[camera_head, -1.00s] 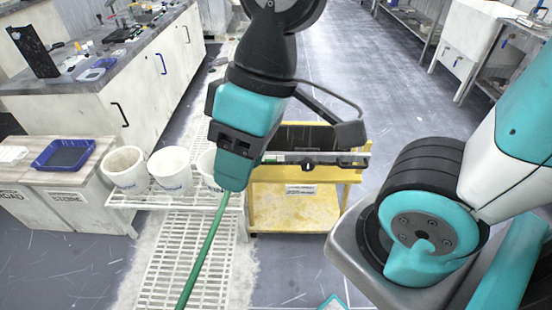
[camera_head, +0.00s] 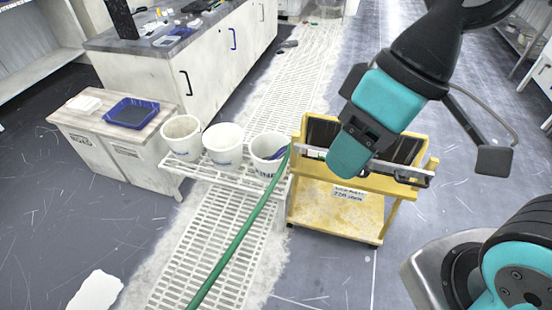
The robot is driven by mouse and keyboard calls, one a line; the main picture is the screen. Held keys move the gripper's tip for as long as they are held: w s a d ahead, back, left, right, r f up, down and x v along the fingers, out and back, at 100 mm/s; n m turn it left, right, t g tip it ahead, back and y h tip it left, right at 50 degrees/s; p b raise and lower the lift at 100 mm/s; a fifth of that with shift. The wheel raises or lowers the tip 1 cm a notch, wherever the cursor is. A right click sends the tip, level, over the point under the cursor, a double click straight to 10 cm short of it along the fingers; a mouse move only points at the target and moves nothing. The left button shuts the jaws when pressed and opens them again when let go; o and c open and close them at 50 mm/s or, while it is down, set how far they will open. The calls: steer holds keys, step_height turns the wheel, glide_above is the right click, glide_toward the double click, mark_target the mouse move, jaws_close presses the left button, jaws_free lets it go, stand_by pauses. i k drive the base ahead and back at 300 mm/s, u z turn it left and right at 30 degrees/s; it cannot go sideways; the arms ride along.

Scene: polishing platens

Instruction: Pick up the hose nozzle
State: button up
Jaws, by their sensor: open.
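A green hose (camera_head: 240,235) runs up from the bottom edge, over the white grating, to the right bucket and the yellow cart's left edge. Its upper end stops near the cart's corner. I cannot make out a distinct nozzle there. A small purple-blue item (camera_head: 277,154) shows inside the right bucket; I cannot tell whether it belongs to the hose. My gripper (camera_head: 420,160), teal and black, hangs over the cart, to the right of the hose end. It is open, and I see nothing held in it. Its teal part hides some of the cart.
The yellow cart (camera_head: 332,202) stands right of three white buckets, left (camera_head: 181,150), middle (camera_head: 223,158) and right (camera_head: 268,172), on a white rack. A low cabinet with a blue tray (camera_head: 132,101) stands left. Grey floor (camera_head: 440,210) is open right of the cart.

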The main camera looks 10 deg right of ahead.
mark_target(279, 154)
steer(key=u, duration=1)
steer(key=i, duration=1.85)
steer(key=z, duration=1.45)
